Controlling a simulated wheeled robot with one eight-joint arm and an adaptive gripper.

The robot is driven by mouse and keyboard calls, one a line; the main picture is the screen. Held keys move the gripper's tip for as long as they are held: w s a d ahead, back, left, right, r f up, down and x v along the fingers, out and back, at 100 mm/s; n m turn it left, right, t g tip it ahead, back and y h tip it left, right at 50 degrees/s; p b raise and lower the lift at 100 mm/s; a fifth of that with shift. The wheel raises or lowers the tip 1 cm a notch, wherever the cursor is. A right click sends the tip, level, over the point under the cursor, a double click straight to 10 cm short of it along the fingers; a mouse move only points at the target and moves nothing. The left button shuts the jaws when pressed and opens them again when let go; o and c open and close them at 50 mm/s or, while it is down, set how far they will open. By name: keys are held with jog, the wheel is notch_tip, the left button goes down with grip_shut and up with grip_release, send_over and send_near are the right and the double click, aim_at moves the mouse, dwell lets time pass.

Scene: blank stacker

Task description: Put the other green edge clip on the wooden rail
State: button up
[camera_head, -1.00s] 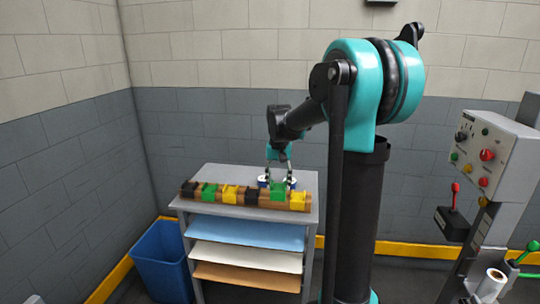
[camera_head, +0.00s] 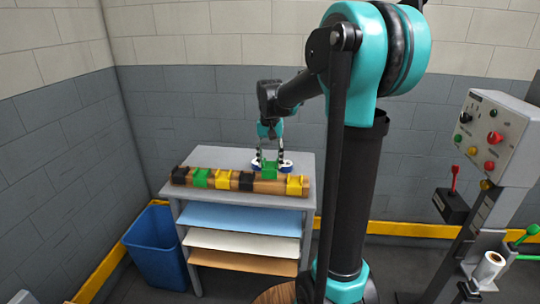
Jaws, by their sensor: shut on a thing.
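The wooden rail (camera_head: 268,187) lies along the front of a grey bench top. It carries black, green and yellow clips, including a green edge clip (camera_head: 200,178) near its left end. My gripper (camera_head: 269,162) is shut on the other green edge clip (camera_head: 268,171). This clip shows just above the rail's bare stretch, between a black clip (camera_head: 246,181) and a yellow clip (camera_head: 295,185). I cannot tell whether it touches the rail. The fingertips are small and partly hidden by the clip.
Small blue-and-white items (camera_head: 286,166) show on either side of my gripper, seemingly on the bench (camera_head: 215,157) behind the rail. A blue bin (camera_head: 157,250) stands left of the bench. A control panel (camera_head: 493,135) with levers is at the right.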

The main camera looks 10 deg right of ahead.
aim_at(270, 183)
jog(key=shift+f, duration=3.05)
jog(key=shift+f, duration=0.25)
jog(key=o, duration=1.1)
notch_tip(270, 183, up, 12)
jog(key=shift+f, duration=0.2)
jog(key=s+d+f+n+t, duration=0.1)
jog(key=s+d+f+t, duration=0.1)
jog(key=s+f, duration=0.7)
jog(key=s+d+f+n+t, duration=0.2)
jog(key=s+f, duration=0.7)
jog(key=s, duration=0.3)
jog(key=shift+f, duration=0.15)
